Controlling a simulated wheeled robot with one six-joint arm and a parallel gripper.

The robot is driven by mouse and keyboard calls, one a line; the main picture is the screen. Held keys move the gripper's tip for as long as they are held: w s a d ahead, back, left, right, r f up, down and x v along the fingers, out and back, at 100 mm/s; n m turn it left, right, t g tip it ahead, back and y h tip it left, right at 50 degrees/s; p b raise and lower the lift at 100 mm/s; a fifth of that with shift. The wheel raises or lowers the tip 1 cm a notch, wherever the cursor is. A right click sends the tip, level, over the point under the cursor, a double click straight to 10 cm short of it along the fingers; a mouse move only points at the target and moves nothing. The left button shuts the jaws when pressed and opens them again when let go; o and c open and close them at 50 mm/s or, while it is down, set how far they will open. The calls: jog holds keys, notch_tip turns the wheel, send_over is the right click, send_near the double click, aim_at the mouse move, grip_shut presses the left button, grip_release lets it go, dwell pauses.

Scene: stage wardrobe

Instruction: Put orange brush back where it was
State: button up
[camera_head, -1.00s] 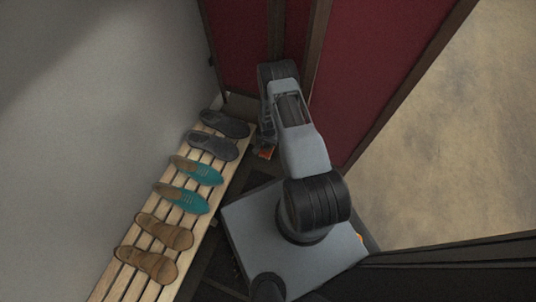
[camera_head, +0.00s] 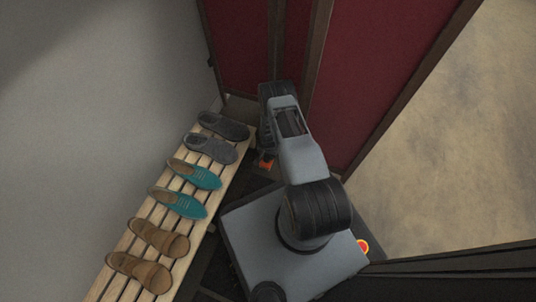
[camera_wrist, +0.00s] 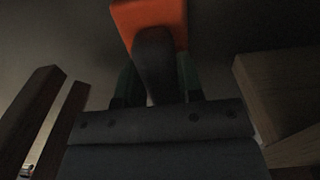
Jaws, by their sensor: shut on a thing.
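The orange brush (camera_head: 266,165) shows as a small orange patch at the end of my arm, beside the far right part of the shoe bench. In the wrist view its orange block (camera_wrist: 168,12) fills the top middle, partly covered by a dark rounded part. My gripper (camera_head: 264,155) is shut on the brush, between the bench and my arm; my arm hides much of it in the head view. In the wrist view I cannot tell whether the brush touches anything else.
A slatted wooden bench (camera_head: 199,168) holds a row of grey, teal and brown shoes on the left. Dark red panels with wooden frames (camera_head: 320,55) stand close behind my arm. Wooden pieces (camera_wrist: 285,95) flank the gripper.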

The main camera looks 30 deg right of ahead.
jog(key=shift+f, duration=0.15)
jog(key=o, duration=0.9)
